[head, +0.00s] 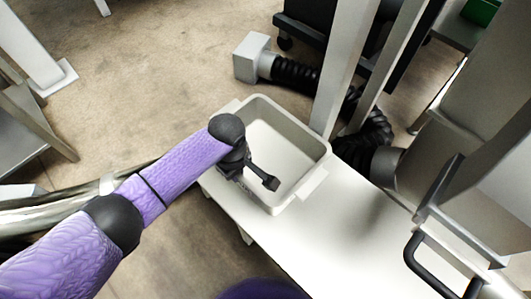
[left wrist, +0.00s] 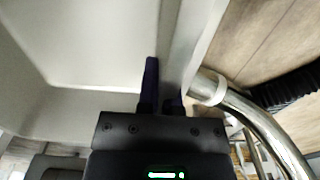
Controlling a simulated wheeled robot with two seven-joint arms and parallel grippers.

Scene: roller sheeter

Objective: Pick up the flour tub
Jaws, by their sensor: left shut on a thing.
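The flour tub (head: 275,145) is a pale, open rectangular tub standing on a white surface (head: 285,238) in the middle of the head view. Its inside looks empty. My left gripper (head: 254,179) is at the tub's left wall, with one dark finger showing inside the tub; the other finger is mostly hidden. In the left wrist view the gripper (left wrist: 163,88) is shut on the tub's wall, and the tub (left wrist: 85,45) fills the upper left. My right gripper is not in view.
A grey post (head: 345,65) stands close behind the tub. A black corrugated hose (head: 295,72) runs behind it to a grey box (head: 250,58). A machine with a black handle (head: 425,268) is at the right. A curved metal tube (head: 50,212) passes at the left.

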